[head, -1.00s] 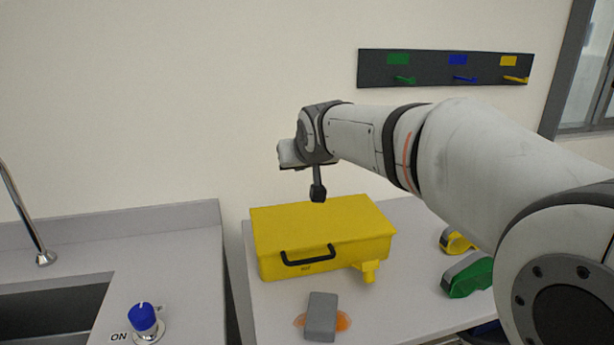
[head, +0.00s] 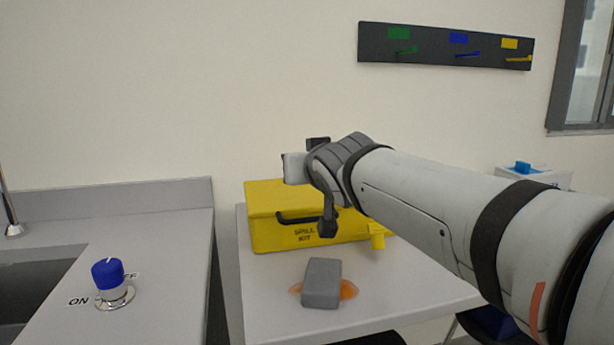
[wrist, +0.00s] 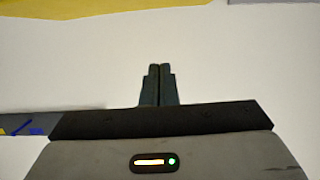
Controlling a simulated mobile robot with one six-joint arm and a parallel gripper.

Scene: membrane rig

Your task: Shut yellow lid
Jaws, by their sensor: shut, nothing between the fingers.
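The yellow spill kit box (head: 275,235) stands on the table with a black handle on its front. Its yellow lid (head: 268,194) lies down flat on the box, with no visible gap. My gripper (head: 327,229) points down in front of the box and hides part of it. I cannot tell whether it touches the box. In the wrist view my gripper (wrist: 159,72) has its fingers together and empty, and a yellow surface (wrist: 90,8) shows at the top left.
A grey block (head: 321,284) sits on an orange spill on the table (head: 270,320). A counter with a blue knob (head: 108,273) and a sink is at the left. A dark hook rail (head: 430,55) hangs on the wall. My arm covers the table's right side.

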